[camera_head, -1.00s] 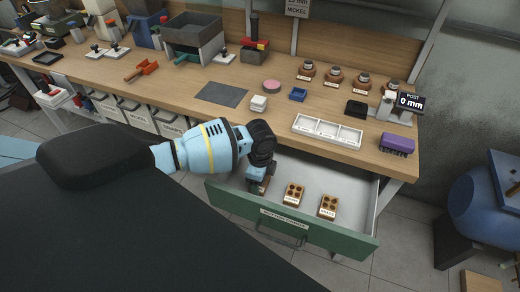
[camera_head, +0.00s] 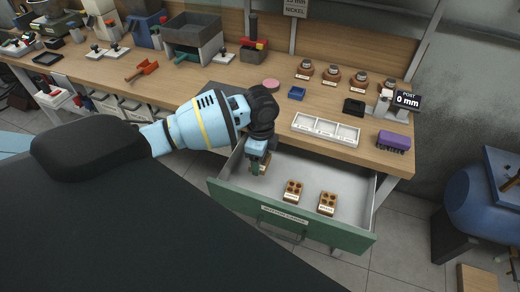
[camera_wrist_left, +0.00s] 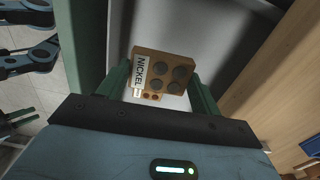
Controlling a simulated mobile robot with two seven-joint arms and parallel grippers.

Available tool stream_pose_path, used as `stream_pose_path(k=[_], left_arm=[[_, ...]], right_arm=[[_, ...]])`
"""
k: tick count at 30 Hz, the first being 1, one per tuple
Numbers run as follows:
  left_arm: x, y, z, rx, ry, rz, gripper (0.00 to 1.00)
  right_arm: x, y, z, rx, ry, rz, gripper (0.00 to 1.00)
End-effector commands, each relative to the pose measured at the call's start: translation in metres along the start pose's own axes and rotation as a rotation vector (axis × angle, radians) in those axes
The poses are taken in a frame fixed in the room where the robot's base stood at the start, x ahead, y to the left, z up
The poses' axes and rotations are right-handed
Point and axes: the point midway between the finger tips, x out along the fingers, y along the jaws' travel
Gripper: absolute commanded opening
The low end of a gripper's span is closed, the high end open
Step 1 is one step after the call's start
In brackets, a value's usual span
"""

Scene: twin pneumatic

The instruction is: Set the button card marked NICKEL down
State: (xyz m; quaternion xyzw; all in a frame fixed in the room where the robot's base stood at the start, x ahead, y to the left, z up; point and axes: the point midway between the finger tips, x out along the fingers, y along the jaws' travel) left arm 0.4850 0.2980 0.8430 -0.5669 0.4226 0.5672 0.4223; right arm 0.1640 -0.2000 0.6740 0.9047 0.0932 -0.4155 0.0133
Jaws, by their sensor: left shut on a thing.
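My left gripper (camera_head: 260,167) is shut on the NICKEL button card (camera_wrist_left: 165,72), a small brown block with dark round buttons and a white label reading NICKEL. The card sits between the green fingertips (camera_wrist_left: 160,84) in the left wrist view. In the head view the gripper is over the left part of the open green drawer (camera_head: 290,226), and the card (camera_head: 263,171) is mostly hidden behind the fingers. The card appears raised above the drawer floor.
Two other button cards (camera_head: 293,190) (camera_head: 327,203) stand in the middle of the drawer.

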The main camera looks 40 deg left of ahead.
Motion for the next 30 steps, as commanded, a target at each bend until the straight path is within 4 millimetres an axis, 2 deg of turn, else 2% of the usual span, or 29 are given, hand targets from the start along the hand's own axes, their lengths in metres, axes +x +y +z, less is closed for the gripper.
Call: stream_pose_path(k=[5, 11, 21, 30], left_arm=[[-0.01, 0.004, -0.006, -0.065, 0.008, -0.005, 0.42], [-0.038, 0.02, -0.024, -0.289, 0.027, -0.006, 0.42], [-0.085, 0.063, -0.046, -0.737, 0.036, 0.007, 0.42], [-0.116, 0.104, -0.051, -1.1, 0.017, 0.006, 0.42]], right_arm=[[0.0, 0.0, 0.0, 0.0, 0.0, 0.0, 0.36], [0.0, 0.0, -0.001, 0.0, 0.002, 0.0, 0.36], [0.001, 0.001, -0.002, -0.001, 0.004, 0.001, 0.36], [0.001, 0.0, -0.003, -0.001, 0.005, 0.001, 0.36]])
